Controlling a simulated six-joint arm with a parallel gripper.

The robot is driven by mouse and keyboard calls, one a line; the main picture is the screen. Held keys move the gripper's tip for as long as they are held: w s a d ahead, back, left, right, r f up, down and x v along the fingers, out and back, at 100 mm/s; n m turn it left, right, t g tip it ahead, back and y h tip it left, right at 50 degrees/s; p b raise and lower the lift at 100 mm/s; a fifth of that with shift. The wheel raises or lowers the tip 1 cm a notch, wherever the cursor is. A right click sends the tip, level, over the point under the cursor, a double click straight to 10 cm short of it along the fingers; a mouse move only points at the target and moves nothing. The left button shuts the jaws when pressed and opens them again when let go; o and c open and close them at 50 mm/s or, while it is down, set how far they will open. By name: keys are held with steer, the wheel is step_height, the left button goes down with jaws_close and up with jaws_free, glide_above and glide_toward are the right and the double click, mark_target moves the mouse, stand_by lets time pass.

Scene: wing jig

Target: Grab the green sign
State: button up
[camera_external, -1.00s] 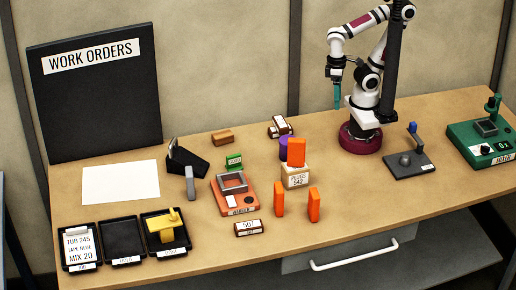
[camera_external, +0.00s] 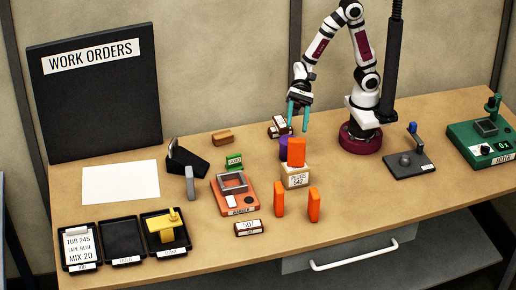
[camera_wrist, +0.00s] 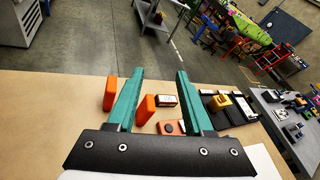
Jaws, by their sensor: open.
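The green sign (camera_external: 234,161) is a small upright green block with pale lettering, standing on the bench behind the orange weighing device (camera_external: 235,193). My gripper (camera_external: 298,128) is open and empty, its teal fingers pointing down. It hangs to the right of the sign, near the purple cylinder and the orange block on top of the cream box. In the wrist view my gripper (camera_wrist: 160,74) has its two teal fingers apart with nothing held. I cannot make out the green sign in the wrist view.
Orange blocks (camera_external: 278,199) stand front and right of the cream box (camera_external: 295,176). A black wedge stand (camera_external: 190,163) is left of the sign. Trays (camera_external: 124,238) lie front left.

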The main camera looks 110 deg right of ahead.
steer(key=w+d+f+m+t+h, duration=0.35)
steer(key=w+m+t, duration=0.2)
steer(key=w, duration=0.25)
steer(key=m+t+h, duration=0.2)
steer(key=m+h, duration=0.7)
steer(key=m, duration=0.1)
glide_above(239, 154)
steer(key=s, duration=0.1)
step_height(239, 154, down, 13)
steer(key=shift+y, duration=0.25)
steer(key=f, duration=0.6)
steer(key=shift+d+f, duration=0.25)
steer(key=x, duration=0.3)
steer(key=shift+r, duration=0.15)
jaws_close()
